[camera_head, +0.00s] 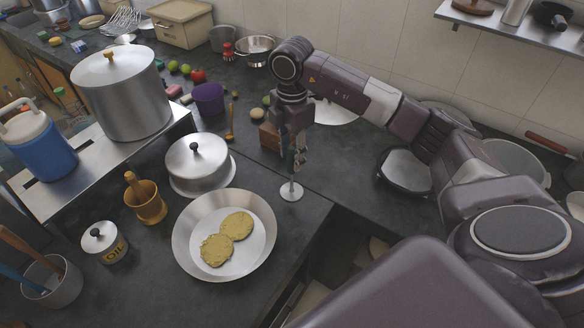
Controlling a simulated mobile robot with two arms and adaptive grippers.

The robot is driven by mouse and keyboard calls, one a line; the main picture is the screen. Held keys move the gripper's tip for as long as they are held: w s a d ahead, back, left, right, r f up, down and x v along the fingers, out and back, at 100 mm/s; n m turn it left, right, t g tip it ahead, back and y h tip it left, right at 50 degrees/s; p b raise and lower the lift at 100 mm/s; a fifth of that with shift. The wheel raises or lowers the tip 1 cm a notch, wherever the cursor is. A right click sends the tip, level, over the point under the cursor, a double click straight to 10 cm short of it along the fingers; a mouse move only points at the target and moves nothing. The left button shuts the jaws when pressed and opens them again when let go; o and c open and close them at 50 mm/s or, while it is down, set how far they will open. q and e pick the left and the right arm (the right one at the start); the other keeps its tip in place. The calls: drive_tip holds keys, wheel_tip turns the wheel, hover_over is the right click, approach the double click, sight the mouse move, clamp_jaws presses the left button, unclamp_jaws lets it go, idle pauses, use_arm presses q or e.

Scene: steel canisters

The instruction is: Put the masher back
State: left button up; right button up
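My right arm reaches in from the right. Its gripper (297,158) points down beside the wide metal pan and is shut on the masher. The masher's round, flat metal foot (291,191) shows just below the fingers, and its handle is mostly hidden by the gripper. The masher is upright, near the front edge of the dark counter; I cannot tell whether its foot touches the counter. The pan (183,250) to the left holds two flattened yellow patties (236,226). My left gripper is not in view.
A lidded pot (200,168), a brass mortar with pestle (146,202) and an oil canister (104,243) stand left. A big steel pot (123,100) and blue jug (38,148) stand on a raised metal shelf. A wooden block (269,138) is just behind my gripper.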

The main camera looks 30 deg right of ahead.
wheel_tip(320, 180, up, 7)
drive_tip(key=shift+f+b, duration=0.1)
drive_tip(key=shift+b, duration=0.45)
